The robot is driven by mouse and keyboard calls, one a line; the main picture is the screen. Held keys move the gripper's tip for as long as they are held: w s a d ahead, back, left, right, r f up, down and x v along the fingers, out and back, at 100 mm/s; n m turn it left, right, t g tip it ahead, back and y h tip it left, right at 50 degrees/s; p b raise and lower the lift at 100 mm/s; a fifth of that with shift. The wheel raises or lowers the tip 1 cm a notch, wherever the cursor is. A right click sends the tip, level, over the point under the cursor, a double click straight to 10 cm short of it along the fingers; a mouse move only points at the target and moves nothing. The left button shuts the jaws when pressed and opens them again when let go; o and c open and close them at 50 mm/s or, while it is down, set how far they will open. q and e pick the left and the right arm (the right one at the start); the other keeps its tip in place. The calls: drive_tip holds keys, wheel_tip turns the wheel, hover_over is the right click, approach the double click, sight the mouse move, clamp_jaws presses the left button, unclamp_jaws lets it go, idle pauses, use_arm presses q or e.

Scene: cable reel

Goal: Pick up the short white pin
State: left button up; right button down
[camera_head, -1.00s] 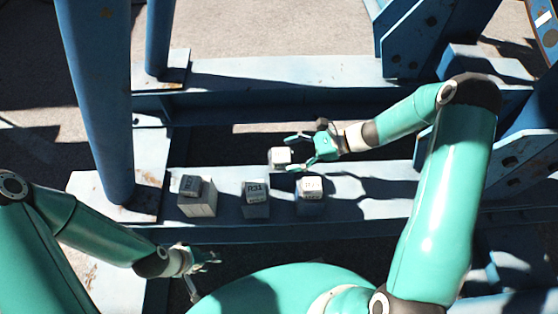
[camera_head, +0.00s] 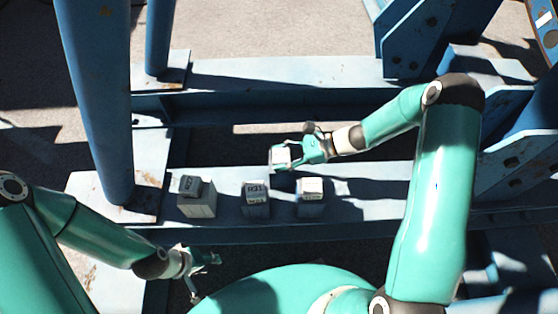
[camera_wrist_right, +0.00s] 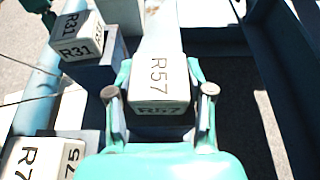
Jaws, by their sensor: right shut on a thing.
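I make out no thing clearly shaped like a pin. My right gripper (camera_head: 284,156) is shut on a small white block marked R57 (camera_wrist_right: 158,72), with one finger on each side of it. In the head view this white block (camera_head: 280,155) is at the gripper's tips, just beyond the row of other blocks. Its underside and support are hidden. My left gripper (camera_head: 206,272) is at the lower left, its fingers apart and empty, away from the blocks.
A block marked R31 (camera_head: 256,187) stands on a grey pedestal, also in the right wrist view (camera_wrist_right: 82,47). Other marked blocks stand left (camera_head: 191,184) and right (camera_head: 312,184) of it. All stand on a blue steel beam (camera_head: 370,205). A blue post (camera_head: 98,100) rises at left.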

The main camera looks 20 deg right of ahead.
drive_tip(key=shift+r, duration=0.1)
wheel_tip(320, 180, up, 20)
drive_tip(key=p, duration=0.3)
drive_tip(key=shift+p, duration=0.3)
idle(0.4)
drive_tip(key=shift+r+p, duration=0.5)
drive_tip(key=shift+p, duration=0.1)
drive_tip(key=shift+f, duration=0.1)
